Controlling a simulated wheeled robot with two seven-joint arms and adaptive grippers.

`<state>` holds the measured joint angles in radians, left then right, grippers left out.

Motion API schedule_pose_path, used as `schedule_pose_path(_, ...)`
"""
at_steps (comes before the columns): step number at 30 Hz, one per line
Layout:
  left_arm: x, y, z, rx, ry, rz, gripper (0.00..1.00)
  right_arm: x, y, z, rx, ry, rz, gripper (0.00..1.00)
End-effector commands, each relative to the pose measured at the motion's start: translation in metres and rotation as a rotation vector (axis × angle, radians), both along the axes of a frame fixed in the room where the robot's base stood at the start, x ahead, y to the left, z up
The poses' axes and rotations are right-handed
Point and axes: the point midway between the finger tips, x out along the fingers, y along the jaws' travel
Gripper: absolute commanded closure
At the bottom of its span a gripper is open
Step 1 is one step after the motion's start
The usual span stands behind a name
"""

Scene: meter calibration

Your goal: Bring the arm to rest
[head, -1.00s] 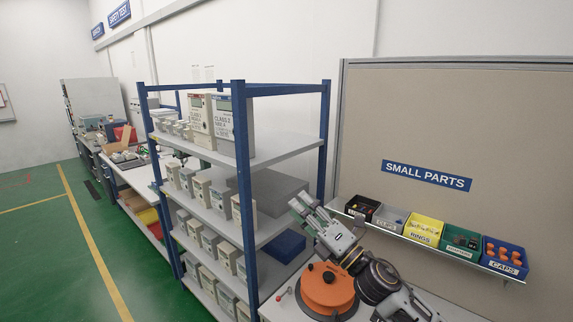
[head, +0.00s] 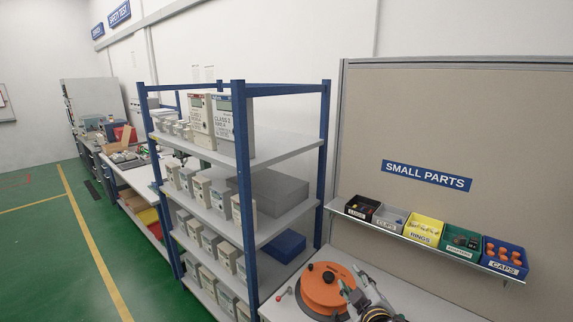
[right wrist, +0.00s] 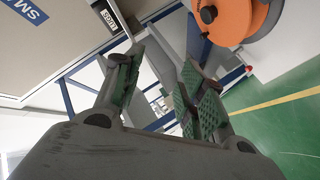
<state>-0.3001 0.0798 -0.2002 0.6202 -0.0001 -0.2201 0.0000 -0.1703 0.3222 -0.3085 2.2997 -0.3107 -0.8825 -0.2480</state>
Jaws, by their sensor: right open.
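My right gripper (head: 352,282) is low in the head view, in front of the orange reel (head: 326,287) on the bench at the bottom. It partly hides the reel's right side. In the right wrist view the gripper (right wrist: 158,82) shows two green-padded fingers spread apart with nothing between them. The orange reel also shows there at the upper right (right wrist: 225,18), apart from the fingers. My left gripper is not in view.
A blue-framed shelf rack (head: 240,190) with several meters stands left of the bench. A row of parts bins (head: 425,230) sits on a ledge at the right. A small red-tipped item (head: 284,295) lies left of the reel. Green floor (head: 60,270) is clear at far left.

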Motion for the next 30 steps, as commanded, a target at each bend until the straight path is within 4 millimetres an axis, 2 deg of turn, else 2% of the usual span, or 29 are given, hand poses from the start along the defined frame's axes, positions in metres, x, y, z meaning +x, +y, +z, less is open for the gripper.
schedule_pose_path(3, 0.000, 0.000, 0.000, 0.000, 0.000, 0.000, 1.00, -0.026, -0.011, -0.035, 0.091, 0.145, -0.071, 0.60)
schedule_pose_path(9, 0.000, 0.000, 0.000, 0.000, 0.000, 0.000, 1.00, -0.078, -0.026, -0.087, 0.224, 0.382, -0.191, 0.60)
schedule_pose_path(15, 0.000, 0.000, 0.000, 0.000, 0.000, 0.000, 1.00, -0.136, -0.035, -0.127, 0.335, 0.607, -0.307, 0.60)
schedule_pose_path(21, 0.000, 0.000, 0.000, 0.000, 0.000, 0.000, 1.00, -0.175, -0.038, -0.146, 0.396, 0.745, -0.379, 0.60)
schedule_pose_path(30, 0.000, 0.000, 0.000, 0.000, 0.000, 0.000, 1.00, -0.218, -0.039, -0.162, 0.451, 0.887, -0.452, 0.60)
